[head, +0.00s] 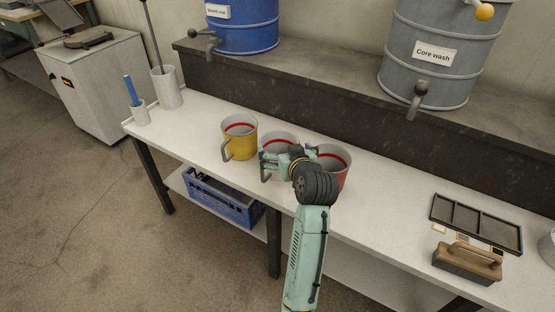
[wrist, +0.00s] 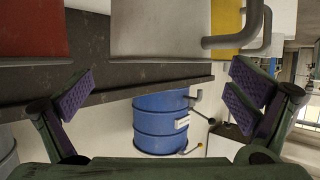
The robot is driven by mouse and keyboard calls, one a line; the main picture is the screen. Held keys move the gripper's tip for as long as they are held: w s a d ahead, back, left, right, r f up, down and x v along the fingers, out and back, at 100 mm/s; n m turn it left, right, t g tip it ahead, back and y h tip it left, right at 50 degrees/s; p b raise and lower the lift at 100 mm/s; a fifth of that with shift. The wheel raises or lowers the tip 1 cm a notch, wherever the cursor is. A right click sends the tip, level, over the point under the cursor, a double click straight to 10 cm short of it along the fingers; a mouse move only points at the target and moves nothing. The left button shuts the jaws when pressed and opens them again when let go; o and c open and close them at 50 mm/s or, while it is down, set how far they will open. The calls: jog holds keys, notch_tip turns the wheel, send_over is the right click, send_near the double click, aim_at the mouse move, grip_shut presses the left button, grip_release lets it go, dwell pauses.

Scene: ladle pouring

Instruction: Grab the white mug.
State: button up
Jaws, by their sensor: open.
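The white mug (head: 281,138) stands upright on the bench, between a yellow mug (head: 239,144) on its left and a red mug (head: 341,168) on its right. My gripper (head: 277,161) is open in front of it and hides much of its body. In the wrist view, which looks upside down, the white mug (wrist: 160,30) fills the top middle, with its grey handle to the right. My gripper's fingers (wrist: 162,92) are spread wide to either side and do not touch the mug. The red mug (wrist: 32,28) and yellow mug (wrist: 226,24) flank it.
The white bench (head: 390,225) also holds a dark sectioned tray (head: 475,223) and a wooden-handled brush (head: 467,262) at right, and white cups (head: 166,88) at far left. A dark raised ledge (head: 300,95) behind bears a blue barrel (head: 245,28) and a grey barrel (head: 435,85).

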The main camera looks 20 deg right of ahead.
aim_at(281, 144)
jog(key=p+x, duration=0.1)
jog(key=x, duration=0.4)
jog(key=shift+w+f, duration=0.1)
jog(key=shift+w, duration=0.15)
jog(key=shift+c, duration=0.4)
jog(key=c, duration=1.5)
